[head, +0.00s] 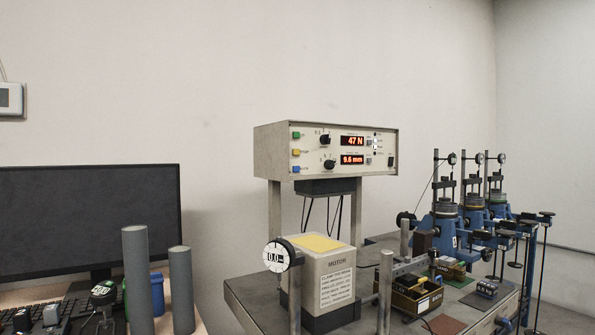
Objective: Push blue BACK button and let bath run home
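A beige control box (275,150) stands on two posts above the bench. On the left of its front are a green button, a yellow button and, lowest, a small blue button (296,169). Its label is too small to read. Red displays (352,141) read 47 N and 9.6 mm. Below, a dark metal bath (408,303) with brass-coloured edges sits right of the motor housing (337,263), partly hidden by grey posts. My gripper is not in view, and nothing covers the blue button.
A dial gauge (279,255) stands at the motor's left. Blue loading frames (447,235) with weight hangers fill the bench's right. A monitor (85,220), grey cylinders (137,280) and a blue container (150,268) are at left. Wall space above the box is clear.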

